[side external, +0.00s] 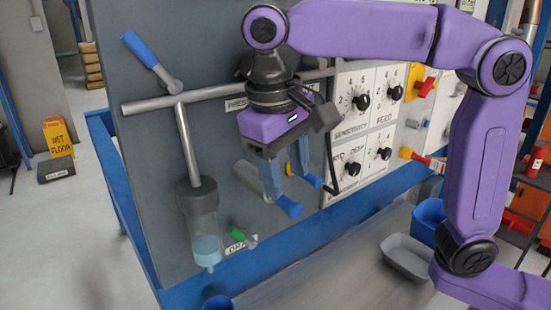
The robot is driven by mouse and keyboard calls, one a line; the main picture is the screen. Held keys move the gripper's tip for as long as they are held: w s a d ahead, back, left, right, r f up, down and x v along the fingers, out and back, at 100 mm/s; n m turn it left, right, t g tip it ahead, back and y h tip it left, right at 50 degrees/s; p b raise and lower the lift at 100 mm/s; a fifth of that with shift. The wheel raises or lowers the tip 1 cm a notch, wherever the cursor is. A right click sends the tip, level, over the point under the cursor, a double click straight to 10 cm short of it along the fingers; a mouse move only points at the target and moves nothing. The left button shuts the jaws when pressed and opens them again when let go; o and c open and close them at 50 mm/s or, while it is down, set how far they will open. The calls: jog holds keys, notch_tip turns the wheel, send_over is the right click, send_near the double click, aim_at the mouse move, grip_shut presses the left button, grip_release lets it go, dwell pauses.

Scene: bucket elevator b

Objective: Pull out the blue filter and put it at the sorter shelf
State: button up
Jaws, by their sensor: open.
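My gripper (293,184) points down in front of the grey panel, its two blue-grey fingers apart. A grey cylinder with a blue end (289,207) sticks out of the panel just below the left finger; it looks like the blue filter. I cannot tell whether the finger touches it. A second small blue end (314,180) shows by the right finger, and what it belongs to is partly hidden. The gripper holds nothing that I can see. I cannot make out which thing is the sorter shelf.
A pipe with a blue-handled valve (140,48) and a clear cup (205,225) are left of my gripper. A green drain handle (237,233) is below. Knobs (362,101) are to the right. A grey tray (408,260) and blue bin (428,222) stand lower right.

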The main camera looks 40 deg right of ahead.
aim_at(286, 200)
jog(key=shift+w+d+f+m+h, duration=0.15)
jog(key=shift+f+m, duration=0.2)
jog(key=shift+f, duration=0.6)
jog(key=shift+w+d+f+m+h, duration=0.1)
jog(key=shift+d+f+m+h, duration=0.15)
jog(key=shift+f, duration=0.7)
jog(key=shift+w+d+f+m+h, duration=0.15)
jog(key=shift+f+m, duration=0.25)
jog(key=shift+f, duration=0.55)
jog(key=shift+a, duration=0.1)
grip_shut()
